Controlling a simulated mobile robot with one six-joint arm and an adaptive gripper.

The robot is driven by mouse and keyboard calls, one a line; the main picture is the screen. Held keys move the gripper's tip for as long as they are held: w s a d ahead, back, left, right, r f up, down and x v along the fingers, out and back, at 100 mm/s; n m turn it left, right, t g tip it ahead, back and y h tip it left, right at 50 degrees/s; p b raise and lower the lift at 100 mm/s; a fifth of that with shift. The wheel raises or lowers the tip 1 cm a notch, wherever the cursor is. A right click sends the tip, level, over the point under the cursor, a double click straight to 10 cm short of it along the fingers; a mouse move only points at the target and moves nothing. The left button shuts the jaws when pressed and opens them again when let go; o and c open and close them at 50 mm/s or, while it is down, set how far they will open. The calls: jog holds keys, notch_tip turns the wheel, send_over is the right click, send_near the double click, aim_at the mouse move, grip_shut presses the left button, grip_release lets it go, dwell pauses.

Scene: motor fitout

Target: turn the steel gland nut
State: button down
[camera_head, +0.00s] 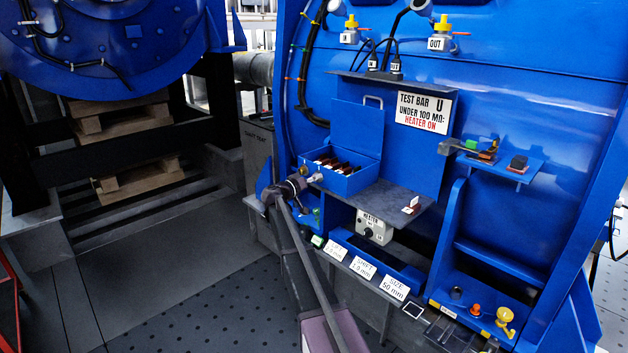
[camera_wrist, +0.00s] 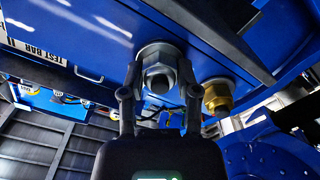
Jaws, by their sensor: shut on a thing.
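The steel gland nut (camera_wrist: 158,80) is a grey hex nut on the side of the blue terminal box (camera_wrist: 100,40), seen near the middle of the wrist view. The two fingers of my gripper (camera_wrist: 158,92) stand on either side of the nut and are shut on it. A brass gland nut (camera_wrist: 217,98) sits to its right, apart from my fingers. In the head view my gripper (camera_head: 292,187) is at the left end of the open terminal box (camera_head: 352,182). There the steel nut is small and partly hidden, so its contact with my fingers is unclear.
The terminal box stands on a grey shelf (camera_head: 385,205) under a test bar sign (camera_head: 424,112). A heater box (camera_head: 373,228) and size labels (camera_head: 363,268) lie below. A small blue shelf (camera_head: 510,165) holds parts at the right. Open floor (camera_head: 150,270) lies to the left.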

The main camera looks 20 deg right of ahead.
jog(key=m, duration=0.6)
jog(key=shift+m, duration=0.3)
jog(key=shift+w, duration=0.1)
jog(key=shift+c, duration=1.7)
grip_release()
jog(key=shift+a, duration=0.1)
jog(key=v, duration=1.1)
jog(key=shift+s+a, duration=0.2)
jog(key=shift+a, duration=0.15)
